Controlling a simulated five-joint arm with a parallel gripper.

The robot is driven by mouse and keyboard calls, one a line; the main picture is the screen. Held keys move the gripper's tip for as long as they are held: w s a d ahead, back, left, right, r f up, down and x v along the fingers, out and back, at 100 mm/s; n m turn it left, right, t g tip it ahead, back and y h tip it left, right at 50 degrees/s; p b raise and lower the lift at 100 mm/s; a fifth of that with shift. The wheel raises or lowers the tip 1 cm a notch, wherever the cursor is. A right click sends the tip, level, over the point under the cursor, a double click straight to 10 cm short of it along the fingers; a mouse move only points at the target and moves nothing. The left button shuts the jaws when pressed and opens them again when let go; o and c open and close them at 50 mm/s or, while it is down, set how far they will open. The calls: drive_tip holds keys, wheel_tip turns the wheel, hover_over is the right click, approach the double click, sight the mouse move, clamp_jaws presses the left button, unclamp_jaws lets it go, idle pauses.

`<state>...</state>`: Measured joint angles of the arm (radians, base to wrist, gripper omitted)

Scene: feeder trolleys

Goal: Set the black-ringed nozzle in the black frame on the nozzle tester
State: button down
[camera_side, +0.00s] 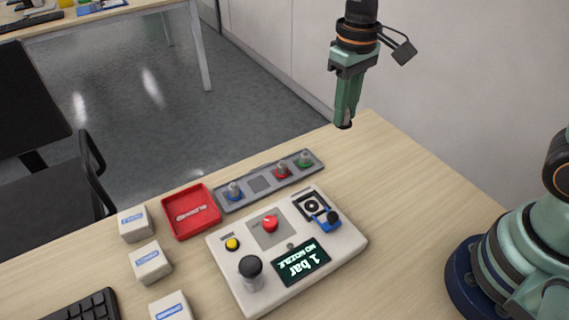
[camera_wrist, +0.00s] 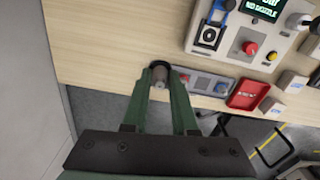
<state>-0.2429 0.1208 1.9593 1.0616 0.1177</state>
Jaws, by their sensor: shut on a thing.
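My gripper (camera_side: 346,118) hangs in the air above the far right part of the table, pointing down, apart from the tester. It is shut on the black-ringed nozzle, whose dark end (camera_side: 344,125) shows just below the fingertips. In the wrist view the nozzle (camera_wrist: 159,75) is between the fingertips, its black ring at the top. The nozzle tester (camera_side: 345,243) is a pale box on the table. Its black frame (camera_side: 299,203) surrounds a pale plate with a dark round seat, empty. A blue clamp (camera_side: 326,219) with a black knob stands beside it. The display (camera_side: 300,262) reads "1 bar" and "NO NOZZLE".
A grey rack (camera_side: 231,206) behind the tester holds blue, red and green based nozzles and one empty place. A red tray (camera_side: 190,234) lies left of it. White boxes (camera_side: 150,263) and a keyboard (camera_side: 85,308) stand at left. The tester has a red button (camera_side: 270,223) and black knob (camera_side: 250,266).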

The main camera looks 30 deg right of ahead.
drive_tip(key=n, duration=0.2)
hover_over(311, 206)
wheel_tip(311, 206, down, 6)
drive_tip(key=shift+f, duration=3.05)
drive_tip(key=shift+s+f, duration=0.1)
drive_tip(key=shift+f, duration=0.25)
drive_tip(key=c, duration=0.6)
unclamp_jaws()
wheel_tip(311, 206, up, 12)
drive_tip(key=shift+r, duration=0.1)
